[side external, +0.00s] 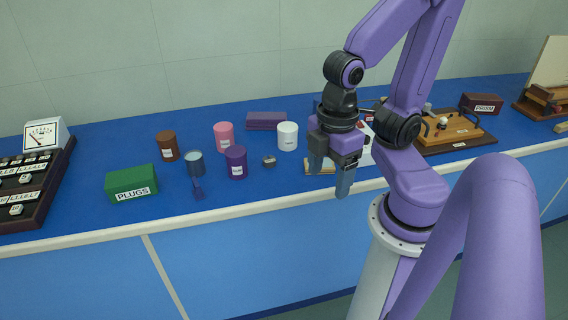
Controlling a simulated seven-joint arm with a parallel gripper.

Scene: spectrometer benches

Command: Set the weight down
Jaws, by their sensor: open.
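My gripper (329,179) is open over the front part of the blue bench (235,215), its two grey fingers pointing down and apart. I see nothing held between them. A small dark grey block with a pale label (269,160) sits on the bench to the left of my gripper. It may be the weight, but it is too small to be sure. It stands apart from the fingers. A pale wooden piece (318,168) lies behind the fingers and is partly hidden by them.
Left of my gripper stand white (288,136), purple (236,163), pink (224,137) and brown (167,146) labelled jars, a blue-grey cup (195,163) and a green PLUGS box (132,184). A wooden apparatus (445,130) and PRISM box (481,103) are at right.

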